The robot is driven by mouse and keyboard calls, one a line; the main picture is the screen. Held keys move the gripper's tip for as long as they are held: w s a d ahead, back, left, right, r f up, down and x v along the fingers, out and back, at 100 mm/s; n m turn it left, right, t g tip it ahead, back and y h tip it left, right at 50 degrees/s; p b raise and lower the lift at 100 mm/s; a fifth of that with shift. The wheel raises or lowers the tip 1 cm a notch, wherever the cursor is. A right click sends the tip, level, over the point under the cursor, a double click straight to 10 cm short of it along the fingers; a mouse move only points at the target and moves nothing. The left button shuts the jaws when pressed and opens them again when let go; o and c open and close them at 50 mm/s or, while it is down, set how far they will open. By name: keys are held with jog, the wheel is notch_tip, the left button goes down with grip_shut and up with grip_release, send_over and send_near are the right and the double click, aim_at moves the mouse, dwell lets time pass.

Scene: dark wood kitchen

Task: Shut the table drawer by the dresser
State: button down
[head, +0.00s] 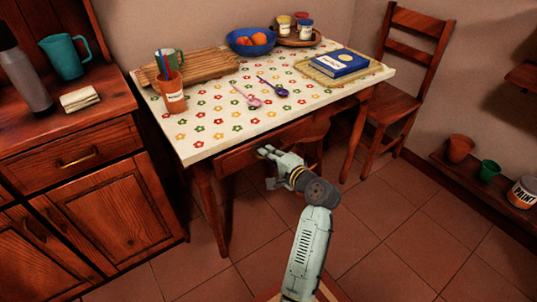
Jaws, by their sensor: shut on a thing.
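The flower-patterned table (215,132) stands just right of the wooden dresser (85,150). The table drawer (236,159) by the dresser shows as a reddish-brown wooden front below the tabletop edge. My gripper (264,153) is at this drawer's front, with its fingers shut on the drawer handle. The handle itself is hidden by the fingers, and the gripper also covers part of the front. The tabletop hides the inside of the drawer, so I cannot tell exactly how far it stands out.
A wooden chair (405,75) stands at the table's right end. On the tabletop are an orange cup (172,98) of pens, a board (200,67), a blue bowl (250,46) and a blue book (341,63). The tiled floor (390,240) at right front is clear.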

aim_at(260, 146)
dwell(0.4)
jog(key=x, duration=0.2)
jog(key=r+x, duration=0.1)
jog(key=x, duration=0.1)
jog(key=shift+w+a+f, duration=0.1)
jog(key=shift+w, duration=0.1)
jog(key=c, duration=2)
grip_release()
jog(key=v, duration=1.2)
